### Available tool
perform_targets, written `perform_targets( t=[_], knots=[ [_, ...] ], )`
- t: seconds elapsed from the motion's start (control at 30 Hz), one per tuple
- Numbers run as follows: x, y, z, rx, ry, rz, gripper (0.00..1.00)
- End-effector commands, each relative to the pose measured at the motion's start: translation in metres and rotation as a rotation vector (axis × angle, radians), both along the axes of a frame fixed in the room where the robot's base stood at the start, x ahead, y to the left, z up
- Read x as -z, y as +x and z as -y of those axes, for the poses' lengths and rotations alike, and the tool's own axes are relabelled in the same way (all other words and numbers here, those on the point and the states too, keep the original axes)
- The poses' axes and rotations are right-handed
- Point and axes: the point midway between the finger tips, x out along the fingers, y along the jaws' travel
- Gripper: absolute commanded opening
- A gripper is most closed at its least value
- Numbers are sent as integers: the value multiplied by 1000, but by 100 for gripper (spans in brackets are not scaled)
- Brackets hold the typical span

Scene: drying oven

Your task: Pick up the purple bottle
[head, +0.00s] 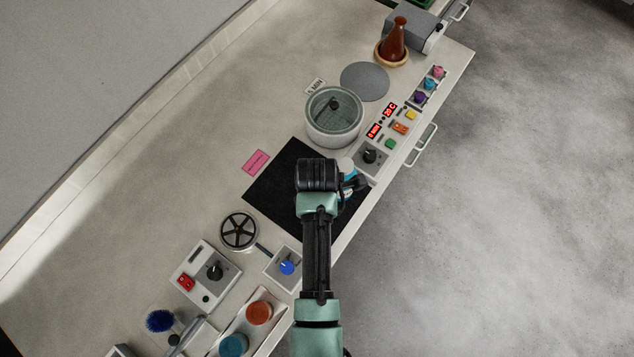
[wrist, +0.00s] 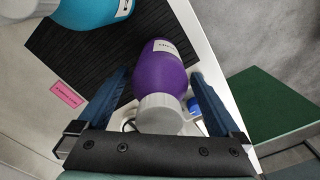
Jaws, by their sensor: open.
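The purple bottle (wrist: 162,72) shows in the wrist view, with a white cap (wrist: 162,112) toward my gripper and a small white label on its body. It lies over the edge of a black mat (wrist: 90,50). My gripper (wrist: 162,82) is open, with one dark blue finger to each side of the bottle and a visible gap on both sides. I cannot tell how deep the bottle sits between the fingers. In the head view my arm hides the purple bottle. A teal bottle (wrist: 95,12) with a white label is at the top of the wrist view.
A round pot with a glass lid (head: 334,117) and a control panel (head: 371,160) stand beyond the mat. A pink card (head: 256,162) lies left of it. A handwheel (head: 239,231) and switch box (head: 204,275) are nearer. The counter's right edge is close, with floor beyond.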

Motion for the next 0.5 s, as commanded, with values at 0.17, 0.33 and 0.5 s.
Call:
perform_targets(
  t=[0.17, 0.33, 0.5],
  knots=[
    [3, 0, 0, 0, 0, 1, 100],
    [3, 0, 0, 0, 0, 1, 87],
    [2, 0, 0, 0, 0, 1, 57]
  ],
)
